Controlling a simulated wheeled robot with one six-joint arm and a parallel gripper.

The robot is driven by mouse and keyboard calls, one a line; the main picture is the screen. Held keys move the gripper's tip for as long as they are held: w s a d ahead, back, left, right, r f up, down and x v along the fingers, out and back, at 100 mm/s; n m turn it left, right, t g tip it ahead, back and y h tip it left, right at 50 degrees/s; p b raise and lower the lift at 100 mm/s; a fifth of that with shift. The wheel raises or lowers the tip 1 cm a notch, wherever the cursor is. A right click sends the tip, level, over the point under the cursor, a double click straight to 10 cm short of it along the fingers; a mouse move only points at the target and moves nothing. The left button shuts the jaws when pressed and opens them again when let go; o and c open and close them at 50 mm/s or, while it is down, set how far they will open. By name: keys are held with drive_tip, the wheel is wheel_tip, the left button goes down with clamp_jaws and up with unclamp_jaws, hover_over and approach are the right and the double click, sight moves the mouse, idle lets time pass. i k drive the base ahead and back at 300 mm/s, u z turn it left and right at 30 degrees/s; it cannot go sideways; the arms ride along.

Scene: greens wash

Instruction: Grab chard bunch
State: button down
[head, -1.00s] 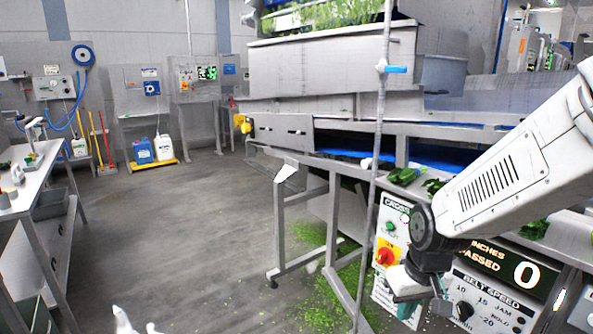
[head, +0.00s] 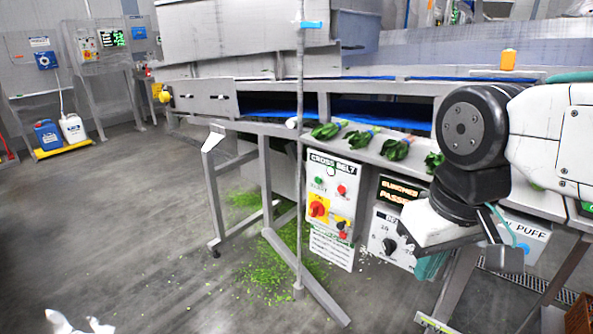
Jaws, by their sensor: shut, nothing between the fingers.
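Several green chard bunches lie in a row on the grey metal ledge (head: 285,128) in front of the blue belt. One bunch (head: 327,131) is at the left, a second (head: 360,139) and a third (head: 396,149) follow to the right. A further bunch (head: 433,162) lies partly hidden behind my arm. My gripper (head: 431,266) points down in front of the control panels, below and nearer than the ledge. Its teal fingers are shut and empty, apart from every bunch in view. The wrist covers part of the ledge's right side.
A thin vertical pole (head: 300,200) stands in front of the ledge's left part. Below are the cross belt control panel (head: 335,195) and a knob panel (head: 385,235). Green scraps (head: 275,275) litter the floor. Open floor (head: 120,240) lies to the left.

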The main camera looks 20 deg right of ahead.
sight(395, 151)
drive_tip(key=u, duration=0.45)
drive_tip(key=i, duration=0.3)
drive_tip(key=z, duration=1.6)
drive_tip(key=i, duration=0.5)
